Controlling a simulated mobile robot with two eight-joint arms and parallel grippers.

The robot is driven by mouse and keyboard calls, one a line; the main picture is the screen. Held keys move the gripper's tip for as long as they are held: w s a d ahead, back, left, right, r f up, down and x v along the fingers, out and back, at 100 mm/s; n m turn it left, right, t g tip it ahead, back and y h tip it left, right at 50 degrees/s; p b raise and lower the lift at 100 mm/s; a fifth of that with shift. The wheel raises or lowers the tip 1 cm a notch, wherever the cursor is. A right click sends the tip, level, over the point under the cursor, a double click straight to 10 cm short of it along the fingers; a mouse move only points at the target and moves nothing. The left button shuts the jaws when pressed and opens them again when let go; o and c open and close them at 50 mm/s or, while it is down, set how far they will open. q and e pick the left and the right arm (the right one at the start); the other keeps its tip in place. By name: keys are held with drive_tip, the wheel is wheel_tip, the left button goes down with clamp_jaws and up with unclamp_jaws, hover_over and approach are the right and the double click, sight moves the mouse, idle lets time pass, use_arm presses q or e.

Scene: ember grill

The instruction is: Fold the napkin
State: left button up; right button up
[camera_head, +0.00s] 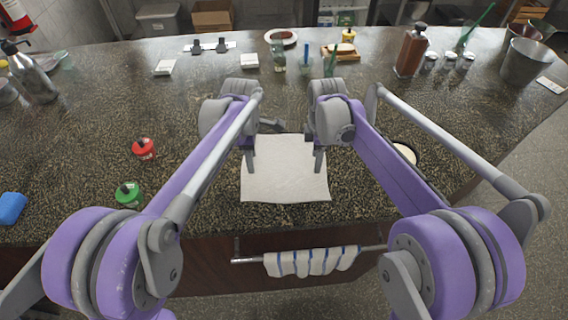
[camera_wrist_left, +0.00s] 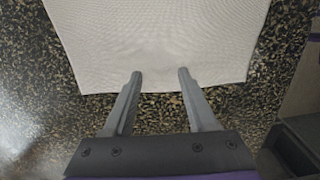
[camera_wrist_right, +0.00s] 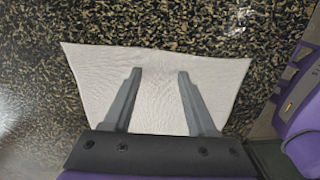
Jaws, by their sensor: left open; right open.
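The white napkin (camera_head: 285,180) lies flat and spread out on the speckled counter, near its front edge. My left gripper (camera_head: 250,162) is open at the napkin's left side. In the left wrist view its spread fingertips (camera_wrist_left: 160,72) overlap one edge of the napkin (camera_wrist_left: 155,35), with nothing between them. My right gripper (camera_head: 319,162) is open at the napkin's right side. In the right wrist view both fingers (camera_wrist_right: 159,73) lie over the napkin (camera_wrist_right: 155,105), and no cloth is pinched. Whether the fingertips touch the cloth I cannot tell. The grippers hide parts of the napkin's far side.
A red-topped jar (camera_head: 144,150) and a green-topped jar (camera_head: 128,194) stand left. A round dish (camera_head: 405,152) sits right, partly behind my arm. A striped towel (camera_head: 310,262) hangs on a front rail. Bottles and a metal bucket (camera_head: 525,62) stand at the back right.

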use_arm(q)
drive_tip(key=shift+s, duration=0.15)
drive_tip(key=shift+c, duration=0.9)
use_arm(e)
drive_tip(key=shift+s, duration=0.1)
drive_tip(key=shift+c, duration=0.9)
use_arm(q)
drive_tip(key=shift+f, duration=0.1)
clamp_jaws()
use_arm(e)
drive_tip(key=shift+f, duration=0.1)
clamp_jaws()
